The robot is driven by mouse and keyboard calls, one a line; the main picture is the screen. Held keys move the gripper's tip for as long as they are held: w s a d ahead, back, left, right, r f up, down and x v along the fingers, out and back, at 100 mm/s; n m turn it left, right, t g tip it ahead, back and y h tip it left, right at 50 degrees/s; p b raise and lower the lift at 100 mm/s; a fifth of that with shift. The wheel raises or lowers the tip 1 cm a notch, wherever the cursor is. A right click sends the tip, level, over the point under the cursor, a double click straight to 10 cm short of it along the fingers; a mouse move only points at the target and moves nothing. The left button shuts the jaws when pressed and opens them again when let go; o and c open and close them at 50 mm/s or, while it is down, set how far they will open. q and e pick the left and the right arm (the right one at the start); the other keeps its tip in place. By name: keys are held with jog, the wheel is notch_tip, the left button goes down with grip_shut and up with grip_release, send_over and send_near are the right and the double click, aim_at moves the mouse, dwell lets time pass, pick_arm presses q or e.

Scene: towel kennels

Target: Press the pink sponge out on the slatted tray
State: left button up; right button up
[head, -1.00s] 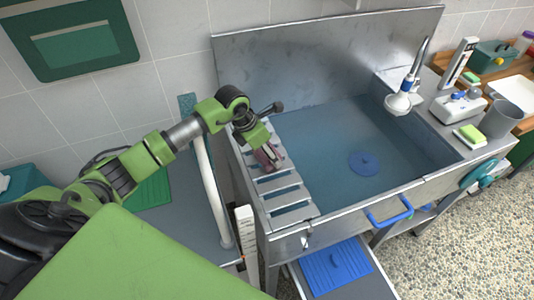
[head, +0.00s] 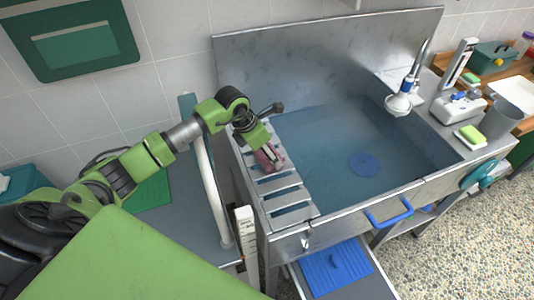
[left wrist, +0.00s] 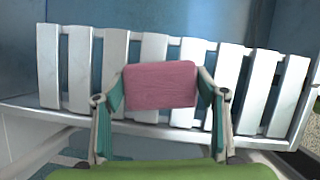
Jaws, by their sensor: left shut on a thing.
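The pink sponge (head: 268,157) is held between the fingers of my left gripper (head: 266,152). In the left wrist view the sponge (left wrist: 161,84) sits between the two fingers of the left gripper (left wrist: 160,90), one on each side. The slatted tray (head: 291,212) lies along the left side of the metal sink. The sponge is over the slats; I cannot tell whether it touches them. The slats of the tray (left wrist: 78,70) also show behind the sponge in the left wrist view. My right gripper is not in view.
The sink basin (head: 320,140) holds water, with a round blue drain piece (head: 363,164) in it. A tap (head: 405,95) stands at the right. A yellow-green sponge (head: 469,133) lies on the right ledge beside a grey cup (head: 499,119). A white pipe (head: 212,190) rises left of the tray.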

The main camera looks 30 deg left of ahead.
pick_arm(q)
jog(key=shift+s+f, duration=0.15)
jog(key=shift+s, duration=0.05)
jog(key=shift+w+r+p, duration=0.15)
jog(key=shift+r+p, duration=0.5)
jog(key=shift+r, duration=0.3)
jog(key=shift+r+p, duration=1.35)
jog(key=shift+r, duration=1.25)
